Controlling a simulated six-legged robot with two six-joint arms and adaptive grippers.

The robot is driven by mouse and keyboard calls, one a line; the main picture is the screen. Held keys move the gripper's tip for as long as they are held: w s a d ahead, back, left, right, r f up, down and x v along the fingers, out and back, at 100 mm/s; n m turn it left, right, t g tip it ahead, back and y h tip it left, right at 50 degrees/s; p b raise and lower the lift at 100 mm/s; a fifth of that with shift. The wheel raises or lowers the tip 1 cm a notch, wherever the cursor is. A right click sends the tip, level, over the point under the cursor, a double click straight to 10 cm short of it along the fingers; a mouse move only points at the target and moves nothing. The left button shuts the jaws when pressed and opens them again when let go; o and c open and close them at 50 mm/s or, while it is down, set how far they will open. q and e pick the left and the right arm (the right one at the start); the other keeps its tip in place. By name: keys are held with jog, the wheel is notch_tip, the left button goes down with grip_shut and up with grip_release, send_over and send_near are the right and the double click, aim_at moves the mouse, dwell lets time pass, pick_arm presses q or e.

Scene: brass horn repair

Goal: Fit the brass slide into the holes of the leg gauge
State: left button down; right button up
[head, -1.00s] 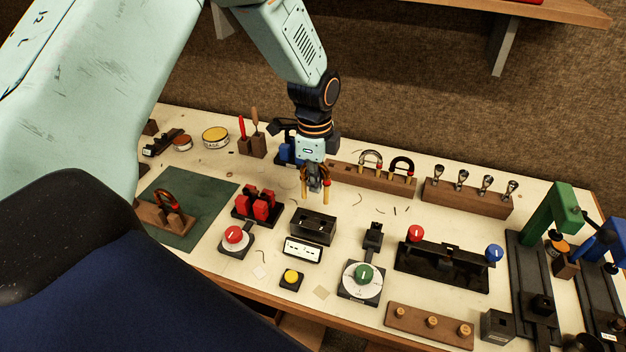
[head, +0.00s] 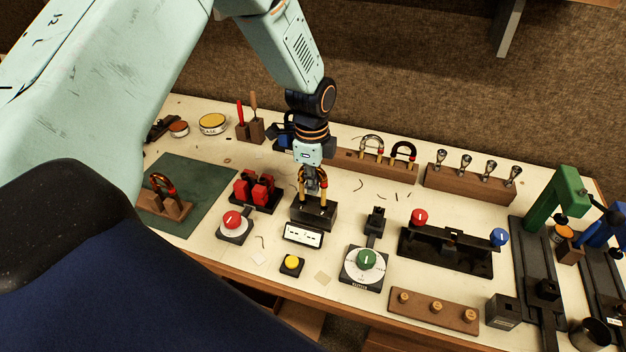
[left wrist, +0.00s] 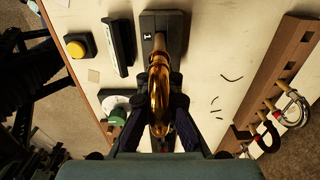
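The brass slide (head: 323,190) is a U-shaped tube with a dark-banded bow and two legs pointing down. My left gripper (head: 312,178) is shut on its bow. The leg gauge (head: 326,217) is a black block directly under the slide, and the leg ends meet its top. I cannot tell how deep the legs are in the holes. In the left wrist view the golden slide (left wrist: 159,85) stands between the fingers (left wrist: 157,100) and covers much of the gauge (left wrist: 149,20). My right gripper is not in view.
A white display panel (head: 303,234) stands just in front of the gauge. A red-knob device (head: 233,223) and red holder (head: 258,192) are to the left, a green-knob dial (head: 364,267) to the right. A wooden rack (head: 372,165) with more slides stands behind.

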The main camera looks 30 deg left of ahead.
pick_arm(q)
jog(key=shift+w+d, duration=0.25)
jog(key=shift+w, duration=0.05)
jog(key=shift+s+a, duration=0.1)
jog(key=shift+a, duration=0.05)
jog(key=shift+s+a, duration=0.1)
jog(key=shift+s, duration=0.1)
jog(key=shift+r, duration=0.1)
jog(key=shift+p, duration=0.3)
jog(key=shift+w+d, duration=0.15)
jog(key=shift+d, duration=0.05)
jog(key=shift+a, duration=0.15)
